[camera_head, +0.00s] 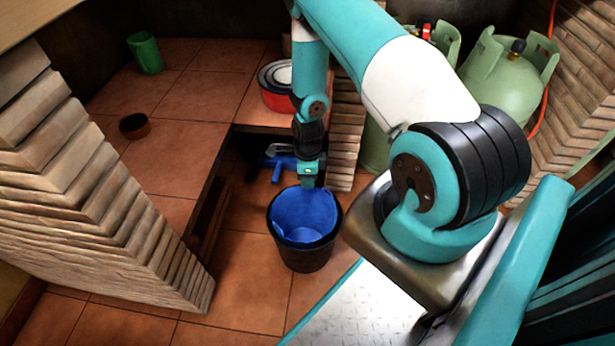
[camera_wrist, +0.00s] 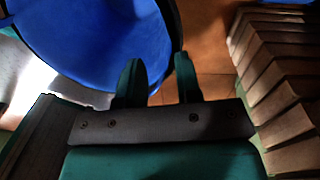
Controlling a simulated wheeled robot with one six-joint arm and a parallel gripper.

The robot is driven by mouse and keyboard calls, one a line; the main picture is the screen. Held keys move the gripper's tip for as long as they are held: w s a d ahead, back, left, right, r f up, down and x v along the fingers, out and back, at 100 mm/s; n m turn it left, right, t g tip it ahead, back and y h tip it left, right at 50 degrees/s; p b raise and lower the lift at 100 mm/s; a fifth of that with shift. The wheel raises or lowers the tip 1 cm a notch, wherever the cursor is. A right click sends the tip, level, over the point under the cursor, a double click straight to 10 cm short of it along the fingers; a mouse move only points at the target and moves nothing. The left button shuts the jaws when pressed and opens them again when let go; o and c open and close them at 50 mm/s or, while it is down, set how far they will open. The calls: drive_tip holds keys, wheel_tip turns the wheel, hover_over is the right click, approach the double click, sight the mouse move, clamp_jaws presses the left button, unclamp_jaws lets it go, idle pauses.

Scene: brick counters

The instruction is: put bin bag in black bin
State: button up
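The black bin (camera_head: 307,261) stands upright on the tiled floor, in the middle of the head view. The blue bin bag (camera_head: 300,212) is inside it, spread open against the wall up to near the rim. In the wrist view the blue bag (camera_wrist: 90,40) fills the upper left, and the dark bin rim (camera_wrist: 176,22) curves beside it. My gripper (camera_head: 312,184) points down at the back rim of the bin. In the wrist view its two fingers (camera_wrist: 158,60) are apart, close to the bag and rim, with nothing clearly held. Whether they touch the rim cannot be told.
A blue object (camera_head: 280,165) lies behind the bin under the tiled counter (camera_head: 185,105). Green gas cylinders (camera_head: 497,80) are at the back right. Floor left of the bin is clear.

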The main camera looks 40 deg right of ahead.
wheel_tip(320, 180, up, 17)
drive_tip(key=w+d+p, duration=0.1)
drive_tip(key=p, duration=0.5)
drive_tip(key=shift+r, duration=0.15)
idle(0.4)
